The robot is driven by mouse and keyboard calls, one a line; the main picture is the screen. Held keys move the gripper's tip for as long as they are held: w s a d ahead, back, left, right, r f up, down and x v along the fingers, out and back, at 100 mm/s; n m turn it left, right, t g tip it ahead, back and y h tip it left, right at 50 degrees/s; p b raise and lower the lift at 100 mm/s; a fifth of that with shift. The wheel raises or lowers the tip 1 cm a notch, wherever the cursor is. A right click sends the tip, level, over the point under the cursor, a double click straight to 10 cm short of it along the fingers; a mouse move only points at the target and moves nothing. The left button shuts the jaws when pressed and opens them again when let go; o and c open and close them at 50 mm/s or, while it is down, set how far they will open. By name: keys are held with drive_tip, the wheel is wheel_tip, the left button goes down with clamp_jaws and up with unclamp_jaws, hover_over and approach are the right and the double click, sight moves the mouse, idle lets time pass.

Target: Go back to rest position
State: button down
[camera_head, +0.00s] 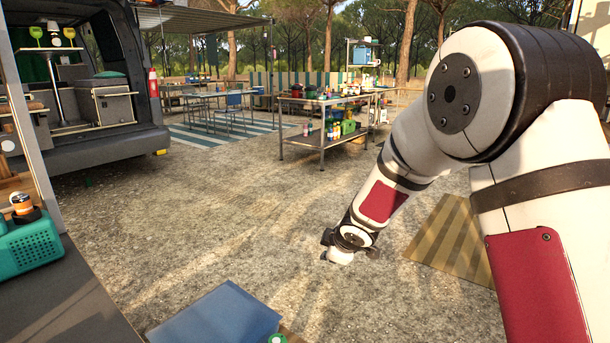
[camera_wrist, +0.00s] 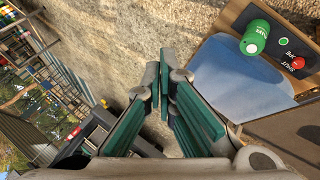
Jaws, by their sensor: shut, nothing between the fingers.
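My gripper (camera_wrist: 161,85) shows in the wrist view with its green-padded fingers drawn together and nothing between them. In the head view my arm reaches forward from the right and bends down, with its wrist over the gravel ground near the middle. The fingers are hidden there behind the wrist. The gripper touches no object that I can see.
A teal crate (camera_head: 28,243) and an orange-lidded jar (camera_head: 22,204) stand on the counter at left. A van (camera_head: 95,80), metal table (camera_head: 322,138) and striped mat (camera_head: 450,240) stand around open gravel.

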drive_tip(key=s+d+r+m+g+h, duration=0.15)
drive_tip(key=s+d+r+m, duration=0.25)
drive_tip(key=s+d+r, duration=0.4)
drive_tip(key=s+d+r+m+g+h, duration=0.1)
drive_tip(key=s+d+r+m+h, duration=0.25)
drive_tip(key=s+d+r, duration=0.55)
drive_tip(key=s+a+f+m+g+y, duration=0.1)
drive_tip(key=s+a+m+g, duration=0.15)
drive_tip(key=s, duration=0.95)
drive_tip(key=s+a+m+g+y, duration=0.1)
drive_tip(key=s+m, duration=0.2)
drive_tip(key=s, duration=0.8)
drive_tip(key=s+a+f+m+g+y, duration=0.1)
drive_tip(key=s+m, duration=0.1)
drive_tip(key=s, duration=1)
wheel_tip(320, 180, up, 30)
drive_tip(key=t+p, duration=0.3)
drive_tip(key=p, duration=2.4)
drive_tip(key=shift+w+d+f, duration=0.2)
drive_tip(key=shift+w, duration=0.15)
drive_tip(key=shift+a, duration=0.1)
